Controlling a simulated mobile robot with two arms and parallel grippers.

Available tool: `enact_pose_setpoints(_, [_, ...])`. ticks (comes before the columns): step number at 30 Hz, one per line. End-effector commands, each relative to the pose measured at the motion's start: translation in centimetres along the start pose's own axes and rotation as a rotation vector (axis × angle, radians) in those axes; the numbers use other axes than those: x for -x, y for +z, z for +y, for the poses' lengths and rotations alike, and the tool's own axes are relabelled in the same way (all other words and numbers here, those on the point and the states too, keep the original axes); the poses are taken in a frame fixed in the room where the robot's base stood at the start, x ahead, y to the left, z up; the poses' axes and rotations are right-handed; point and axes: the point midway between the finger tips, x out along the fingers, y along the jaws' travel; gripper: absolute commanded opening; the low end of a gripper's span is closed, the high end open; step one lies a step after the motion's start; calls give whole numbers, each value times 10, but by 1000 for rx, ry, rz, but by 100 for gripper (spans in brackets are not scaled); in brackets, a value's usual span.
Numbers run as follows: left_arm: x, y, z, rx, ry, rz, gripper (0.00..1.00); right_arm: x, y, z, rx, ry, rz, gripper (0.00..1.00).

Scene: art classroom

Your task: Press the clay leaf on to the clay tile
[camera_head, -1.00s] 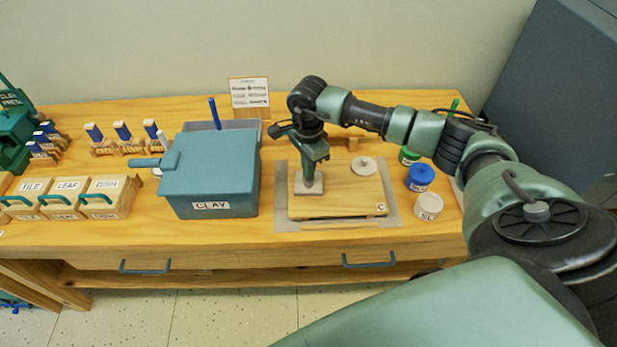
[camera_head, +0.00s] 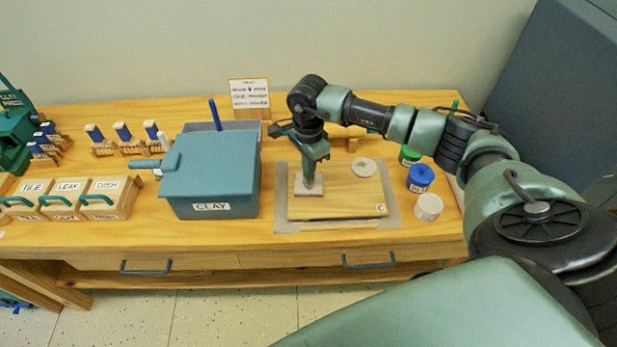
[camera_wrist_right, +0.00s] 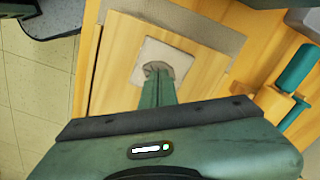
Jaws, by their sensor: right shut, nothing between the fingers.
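The clay tile (camera_head: 317,190) is a pale square slab on the wooden board, left of the board's middle. It also shows in the right wrist view (camera_wrist_right: 149,52). A darker grey clay piece, apparently the clay leaf (camera_wrist_right: 181,62), lies on the tile, partly hidden by my fingers. My right gripper (camera_head: 309,184) points down with its closed fingertips at this piece. They appear to touch it, with nothing held between them; the fingers also show in the right wrist view (camera_wrist_right: 158,70). My left gripper is not in view.
The wooden board (camera_head: 345,202) lies on a grey mat (camera_head: 282,215). A round pale disc (camera_head: 364,167) sits on the board's far right. Blue (camera_head: 420,177) and white (camera_head: 428,207) jars stand to the right. The teal CLAY box (camera_head: 210,180) stands to the left, beyond it labelled wooden boxes (camera_head: 110,197).

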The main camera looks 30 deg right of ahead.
Motion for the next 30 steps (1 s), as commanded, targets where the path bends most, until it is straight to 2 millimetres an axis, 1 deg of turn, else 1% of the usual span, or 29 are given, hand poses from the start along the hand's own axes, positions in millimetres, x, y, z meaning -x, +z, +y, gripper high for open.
enact_pose_setpoints(1, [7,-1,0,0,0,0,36,10,0,-1,0,-3,0,0])
enact_pose_setpoints(3, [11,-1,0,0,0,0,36,18,0,-1,-1,-3,-1,0])
enact_pose_setpoints(21, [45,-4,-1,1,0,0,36,78,0,-2,-1,-7,-1,0])
enact_pose_setpoints(24, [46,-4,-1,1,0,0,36,81,0,-2,-1,-6,-1,0])
enact_pose_setpoints(30, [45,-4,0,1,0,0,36,80,0,-2,-1,-6,-1,0])
